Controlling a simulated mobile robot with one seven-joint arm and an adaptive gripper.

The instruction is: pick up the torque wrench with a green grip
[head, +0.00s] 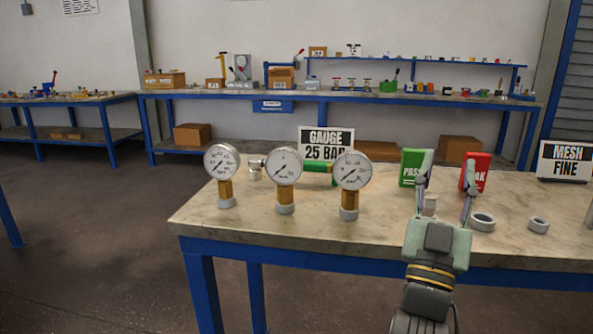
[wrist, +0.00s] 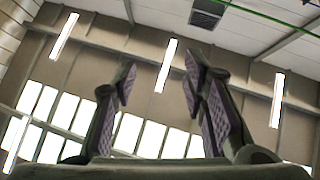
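A green grip (head: 316,167) shows between the middle and right pressure gauges on the near bench. A short metal piece (head: 256,167) shows between the left and middle gauges, roughly in line with it; together they look like the torque wrench. The gauges hide its middle, so I cannot see how they join. My gripper (head: 447,168) is to its right, over the right part of the bench, with its fingers spread and nothing between them. The wrist view shows the fingers (wrist: 160,95) apart, against windows and ceiling lights; no wrench is in that view.
Three upright gauges, left (head: 222,165), middle (head: 284,170) and right (head: 351,174), stand before the wrench. A "GAUGE 25 BAR" sign (head: 326,140) is behind. Green (head: 409,168) and red (head: 482,170) cards stand by my fingers. Grey rings (head: 483,222) lie to the right. The front left bench is clear.

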